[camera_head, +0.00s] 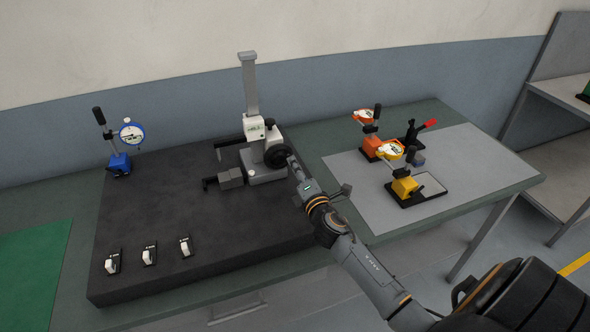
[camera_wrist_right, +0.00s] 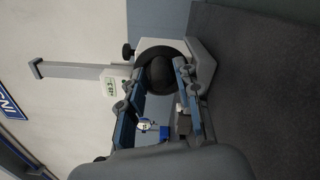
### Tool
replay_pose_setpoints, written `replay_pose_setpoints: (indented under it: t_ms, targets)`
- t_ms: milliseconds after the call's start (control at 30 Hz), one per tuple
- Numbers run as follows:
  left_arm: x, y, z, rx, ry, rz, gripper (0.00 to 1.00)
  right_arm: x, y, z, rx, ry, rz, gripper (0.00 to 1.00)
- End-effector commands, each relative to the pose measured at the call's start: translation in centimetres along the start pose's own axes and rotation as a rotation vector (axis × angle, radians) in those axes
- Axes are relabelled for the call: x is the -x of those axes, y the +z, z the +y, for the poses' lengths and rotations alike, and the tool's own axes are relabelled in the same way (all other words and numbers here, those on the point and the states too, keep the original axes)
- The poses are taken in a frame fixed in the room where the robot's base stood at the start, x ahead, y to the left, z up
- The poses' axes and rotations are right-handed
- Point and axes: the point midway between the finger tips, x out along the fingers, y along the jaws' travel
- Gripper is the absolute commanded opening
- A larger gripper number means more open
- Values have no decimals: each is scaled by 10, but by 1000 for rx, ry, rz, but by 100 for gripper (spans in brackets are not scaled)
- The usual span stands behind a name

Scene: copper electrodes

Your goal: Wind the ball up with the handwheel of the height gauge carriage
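The height gauge has a grey column (camera_head: 250,85) and a white carriage (camera_head: 256,130) with a small display. A probe arm (camera_head: 232,143) reaches left from the carriage; its ball is too small to make out. The black handwheel (camera_head: 277,155) faces my right gripper (camera_head: 290,160), which is at the wheel. In the right wrist view, the handwheel (camera_wrist_right: 160,69) lies ahead of the two spread fingers of my right gripper (camera_wrist_right: 158,72). The fingertips overlap the wheel's sides in the picture; I cannot tell if they touch it. My left gripper is out of view.
The gauge stands on a dark surface plate (camera_head: 170,205) with grey blocks (camera_head: 230,178) and several small white-topped items along its front. A blue dial stand (camera_head: 120,162) is at the back left. Orange (camera_head: 371,145) and yellow (camera_head: 405,186) dial stands are right of my forearm.

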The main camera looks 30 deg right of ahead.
Motion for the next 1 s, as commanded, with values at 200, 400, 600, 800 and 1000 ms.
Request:
replay_pose_setpoints:
  t_ms: [200, 400, 600, 800, 1000]
  targets:
    - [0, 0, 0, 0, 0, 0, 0, 0, -1, 0, 0, 0, 1, 43]
    - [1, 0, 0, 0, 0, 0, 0, 8, -2, -1, -1, -2, 3, 43]
    - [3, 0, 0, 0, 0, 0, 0, 28, -1, 0, 0, -1, 3, 43]
    - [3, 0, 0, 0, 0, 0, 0, 48, -2, -1, -2, -1, 3, 43]
    - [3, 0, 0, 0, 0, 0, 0, 60, -1, 0, 0, 0, 2, 43]
